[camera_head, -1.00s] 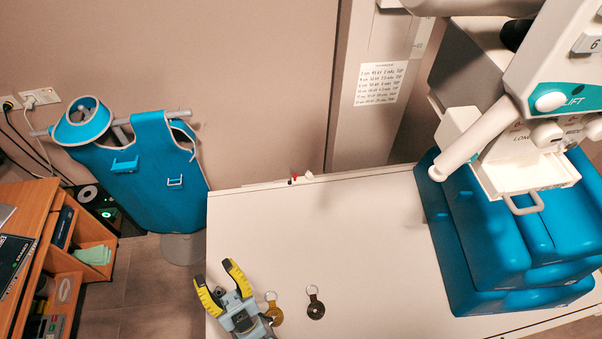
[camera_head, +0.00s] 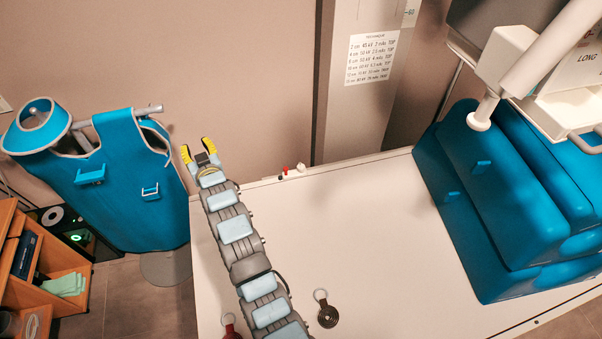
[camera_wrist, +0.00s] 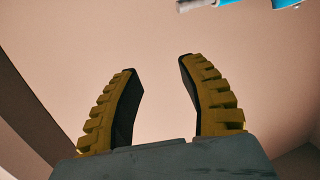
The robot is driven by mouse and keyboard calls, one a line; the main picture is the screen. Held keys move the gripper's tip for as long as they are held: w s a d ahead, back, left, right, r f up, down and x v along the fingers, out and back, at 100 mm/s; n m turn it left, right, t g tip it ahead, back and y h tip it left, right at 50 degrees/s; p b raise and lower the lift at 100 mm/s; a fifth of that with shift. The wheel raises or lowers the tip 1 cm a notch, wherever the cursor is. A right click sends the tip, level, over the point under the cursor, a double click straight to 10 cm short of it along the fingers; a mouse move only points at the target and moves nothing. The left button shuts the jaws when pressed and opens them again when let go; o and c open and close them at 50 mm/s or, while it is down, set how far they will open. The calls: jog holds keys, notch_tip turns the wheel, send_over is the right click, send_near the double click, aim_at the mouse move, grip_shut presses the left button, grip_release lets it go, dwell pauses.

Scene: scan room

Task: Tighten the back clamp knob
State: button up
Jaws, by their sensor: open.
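My gripper (camera_head: 197,150) is at the far end of my outstretched arm, near the back left corner of the table (camera_head: 375,230). Its two yellow-and-black fingers are apart with nothing between them; the wrist view also shows the open fingers (camera_wrist: 158,66) against a plain wall. Neither can be made out in the wrist view.
A blue apron (camera_head: 140,180) hangs on a stand left of my gripper. Blue cushions (camera_head: 490,200) and a white machine arm (camera_head: 540,50) fill the right. A dark round tag (camera_head: 327,315) and a red tag (camera_head: 230,331) lie at the front. The table's middle is clear.

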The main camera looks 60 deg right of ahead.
jog(key=s+d+f+m+g+y+b, duration=0.1)
jog(key=s+d+f+g+b, duration=0.1)
jog(key=d, duration=0.3)
jog(key=s+d+f+g+b, duration=0.2)
jog(key=d, duration=0.3)
jog(key=m+g+y+b, duration=0.2)
jog(key=g+y+b, duration=0.3)
jog(key=g+b, duration=0.2)
send_over(301, 166)
jog(key=s+a, duration=0.5)
notch_tip(301, 166, down, 2)
jog(key=shift+d+b+x, duration=0.15)
jog(key=shift+b+x, duration=0.25)
jog(key=shift+x, duration=3.25)
jog(key=shift+d+b+x, duration=0.15)
jog(key=shift+b+x, duration=0.2)
jog(key=shift+x, duration=3.3)
jog(key=shift+b+x, duration=1.05)
jog(key=shift+x, duration=0.3)
jog(key=shift+w+d, duration=0.1)
jog(key=shift+w, duration=0.1)
grip_shut()
